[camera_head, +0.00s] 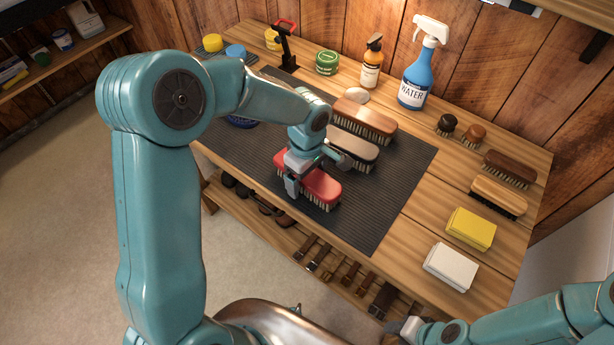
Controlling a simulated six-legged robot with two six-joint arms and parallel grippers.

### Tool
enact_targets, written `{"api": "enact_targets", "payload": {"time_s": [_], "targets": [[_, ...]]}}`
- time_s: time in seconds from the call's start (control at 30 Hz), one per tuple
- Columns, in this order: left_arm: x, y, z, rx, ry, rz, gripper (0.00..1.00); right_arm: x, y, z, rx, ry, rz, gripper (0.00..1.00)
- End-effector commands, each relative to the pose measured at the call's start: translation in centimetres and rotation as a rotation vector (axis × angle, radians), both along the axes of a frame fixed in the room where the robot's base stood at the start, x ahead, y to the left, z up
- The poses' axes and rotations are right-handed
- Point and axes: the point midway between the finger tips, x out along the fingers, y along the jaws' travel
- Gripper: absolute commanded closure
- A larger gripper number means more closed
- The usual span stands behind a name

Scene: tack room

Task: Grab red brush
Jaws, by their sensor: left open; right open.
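The red brush (323,188) lies bristles down on the dark ribbed mat (378,212), nearest the table's front edge of the brushes there. My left gripper (318,176) is open over the left part of the red brush, with a finger on either side of it as far as I can see. The gripper hides part of the brush's left end. I cannot tell whether the fingers touch it. My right gripper (402,328) is low at the bottom right, in front of the table and away from the brush; its fingers are hard to make out.
A grey-beige brush (352,150) and a brown brush (365,120) lie just behind the red brush. A blue water spray bottle (416,85) and an amber bottle (372,65) stand at the back. Sponges (471,228) and more brushes lie at the right. Straps hang along the front shelf.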

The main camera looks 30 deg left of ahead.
Motion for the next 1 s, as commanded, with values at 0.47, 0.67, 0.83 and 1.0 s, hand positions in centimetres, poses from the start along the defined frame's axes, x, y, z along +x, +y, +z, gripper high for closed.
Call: {"api": "enact_targets", "payload": {"time_s": [0.47,0.67,0.83,1.0], "targets": [[0.0,0.0,0.1,0.0,-0.001,0.001,0.71,0.0,0.0,0.0,0.0,0.0,0.0,0.57],[0.1,0.0,0.8,0.0,-0.004,0.002,0.71,0.0,0.0,-0.1,0.0,0.0,0.0,0.57],[0.1,0.0,3.1,-0.001,-0.007,0.0,0.71,0.0,0.0,-0.2,0.0,0.0,0.0,0.57],[0.2,0.0,7.2,0.0,-0.009,0.001,0.71,0.0,0.0,-0.3,0.0,0.0,0.0,0.57]]}}
